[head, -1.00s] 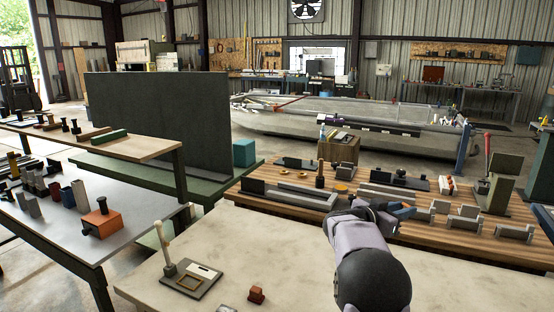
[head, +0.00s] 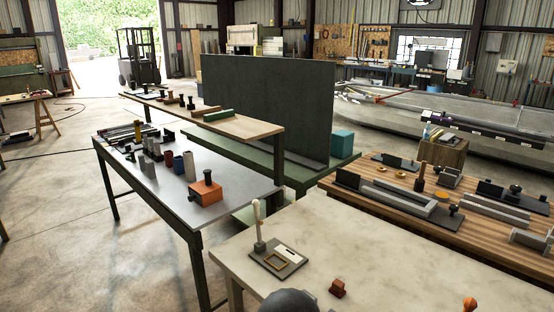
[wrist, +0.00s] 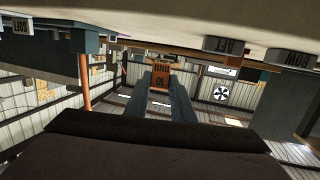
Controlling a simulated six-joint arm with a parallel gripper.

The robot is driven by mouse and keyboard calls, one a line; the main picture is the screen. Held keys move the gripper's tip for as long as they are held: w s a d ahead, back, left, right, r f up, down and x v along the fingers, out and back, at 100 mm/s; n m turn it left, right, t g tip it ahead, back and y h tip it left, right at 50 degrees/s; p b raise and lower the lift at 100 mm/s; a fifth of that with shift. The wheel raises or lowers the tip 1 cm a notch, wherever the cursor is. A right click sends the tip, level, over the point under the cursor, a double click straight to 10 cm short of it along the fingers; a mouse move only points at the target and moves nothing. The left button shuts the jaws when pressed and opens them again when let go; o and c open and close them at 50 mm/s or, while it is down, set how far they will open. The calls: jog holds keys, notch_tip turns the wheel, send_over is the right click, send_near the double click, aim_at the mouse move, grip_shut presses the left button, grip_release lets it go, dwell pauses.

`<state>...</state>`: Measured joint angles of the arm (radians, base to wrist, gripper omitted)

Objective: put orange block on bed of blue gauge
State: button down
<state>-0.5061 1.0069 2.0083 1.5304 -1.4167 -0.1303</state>
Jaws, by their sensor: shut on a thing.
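In the wrist view my gripper (wrist: 160,88) is shut on an orange block (wrist: 161,77) with dark lettering that seems to read 10 MM. The block sits between the tips of the two dark fingers, and the background looks upside down. The gripper does not show in the head view. I cannot make out a blue gauge for certain. A blue-grey body (wrist: 62,62) shows at the left of the wrist view, beside an orange post (wrist: 84,85); I cannot tell whether it is the gauge.
In the head view a pale table (head: 390,262) carries a dark plate (head: 262,262) with a white post and a small red-brown block (head: 338,288). A grey table (head: 235,180) holds a larger orange block (head: 206,194). A wooden table (head: 385,185) holds several metal fixtures.

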jog(key=s+a+f+n+t+y, duration=0.1)
jog(key=s+a, duration=0.3)
jog(key=s, duration=0.3)
jog(key=shift+s+a+f, duration=0.15)
jog(key=shift+s+f, duration=0.1)
jog(key=shift+s, duration=0.1)
jog(key=shift+t+y, duration=0.3)
jog(key=shift+t, duration=0.1)
